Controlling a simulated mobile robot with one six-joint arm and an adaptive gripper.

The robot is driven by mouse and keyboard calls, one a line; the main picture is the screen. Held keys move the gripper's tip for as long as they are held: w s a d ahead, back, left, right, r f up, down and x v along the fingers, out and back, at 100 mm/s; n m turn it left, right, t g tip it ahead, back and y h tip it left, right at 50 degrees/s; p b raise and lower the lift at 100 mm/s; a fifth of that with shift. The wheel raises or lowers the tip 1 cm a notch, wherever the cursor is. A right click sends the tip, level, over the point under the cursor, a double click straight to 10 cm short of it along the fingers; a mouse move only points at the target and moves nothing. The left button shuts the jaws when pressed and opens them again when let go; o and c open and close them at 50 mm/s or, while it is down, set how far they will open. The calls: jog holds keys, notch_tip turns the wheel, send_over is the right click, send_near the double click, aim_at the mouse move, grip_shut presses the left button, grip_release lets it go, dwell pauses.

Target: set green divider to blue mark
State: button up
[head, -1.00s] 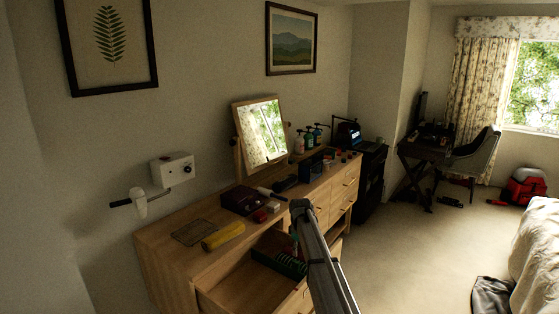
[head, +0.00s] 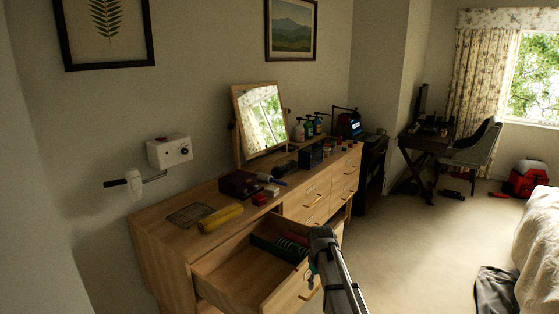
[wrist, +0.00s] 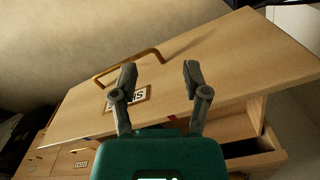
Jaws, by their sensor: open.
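The open drawer (head: 240,283) of the wooden dresser holds a dark green box-like piece with green slats (head: 289,246) at its far right end. A bar handle (wrist: 128,66) and a small framed label (wrist: 128,99) lie near the left finger. In the head view my arm hides part of the drawer's right end.
Closed drawers stand behind the open one.

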jog(key=shift+s+d+f+m+b, duration=1.3)
jog(key=shift+s+f+b, duration=1.4)
jog(key=shift+s, duration=2.75)
jog(key=shift+s+d+f+m+b, duration=0.85)
jog(key=shift+s+f+m+b, duration=1.3)
jog(key=shift+s, duration=3.25)
notch_tip(320, 180, up, 14)
jog(key=n+p, duration=0.1)
jog(key=p, duration=1.4)
jog(key=shift+r+p, duration=0.25)
jog(key=shift+p, duration=0.15)
